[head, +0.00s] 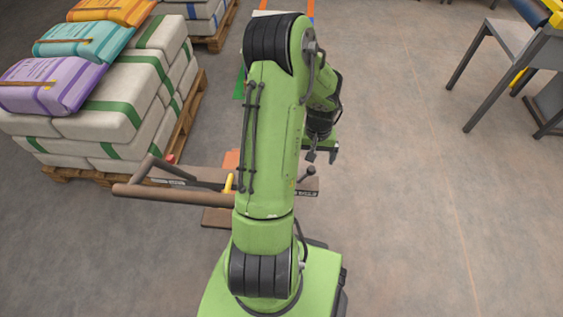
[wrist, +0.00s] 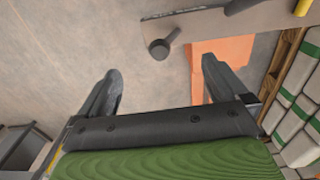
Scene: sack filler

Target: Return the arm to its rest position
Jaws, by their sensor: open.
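My green arm rises in the middle of the head view, bent at the elbow. My gripper (head: 322,154) hangs at the arm's right side, partly hidden by the arm. In the wrist view my gripper (wrist: 160,85) shows two dark fingers spread apart with nothing between them. Beyond the fingertips is bare floor, a brown lever bar with a dark round knob (wrist: 159,49), and an orange patch (wrist: 218,60). The fingers look apart from the bar and knob.
A pallet of white sacks (head: 150,100) with purple, teal and orange sacks on top stands at the left. A brown bar handle (head: 175,195) lies behind my arm.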

